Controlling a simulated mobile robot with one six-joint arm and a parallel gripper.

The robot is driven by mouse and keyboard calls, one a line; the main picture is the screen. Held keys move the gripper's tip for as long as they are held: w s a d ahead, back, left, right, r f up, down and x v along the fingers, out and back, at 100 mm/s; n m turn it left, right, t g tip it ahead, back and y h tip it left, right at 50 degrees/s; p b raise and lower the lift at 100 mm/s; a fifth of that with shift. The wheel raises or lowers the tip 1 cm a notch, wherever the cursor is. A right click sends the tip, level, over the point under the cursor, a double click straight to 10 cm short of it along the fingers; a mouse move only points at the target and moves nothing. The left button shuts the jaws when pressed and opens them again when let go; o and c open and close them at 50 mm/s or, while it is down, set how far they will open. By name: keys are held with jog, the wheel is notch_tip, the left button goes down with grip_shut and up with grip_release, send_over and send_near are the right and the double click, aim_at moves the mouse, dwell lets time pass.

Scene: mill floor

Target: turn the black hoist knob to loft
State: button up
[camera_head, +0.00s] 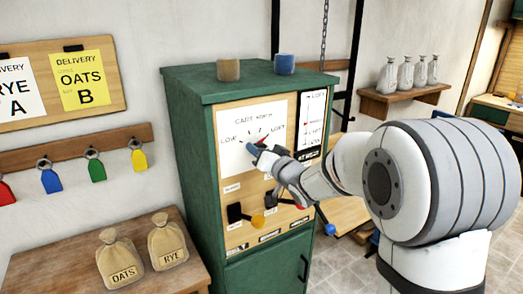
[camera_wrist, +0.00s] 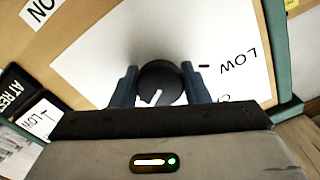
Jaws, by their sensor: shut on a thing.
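The black hoist knob (camera_wrist: 162,80) sits on a white dial plate in the wrist view, with a white pointer line towards the picture's bottom, slightly left. My gripper (camera_wrist: 158,72) is shut on it, one finger on each side. In the head view my gripper (camera_head: 254,151) is at the white dial plate (camera_head: 236,122) on the green cabinet and hides most of the knob. The plate reads LOW at left and LOFT at right, with a short red mark above my gripper. In the wrist view LOW is upside down at right; LOFT is hidden.
A tall gauge (camera_head: 313,115) and a black AT REST sign (camera_head: 308,155) are right of the dial. Below are a black control (camera_head: 234,212) and others partly behind my arm.

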jog(key=shift+m, duration=0.3)
jog(key=o, duration=1)
jog(key=shift+c, duration=0.2)
jog(key=b+v, duration=0.1)
jog(key=v, duration=0.6)
jog(key=shift+s+d+b, duration=0.3)
jog(key=shift+b, duration=0.05)
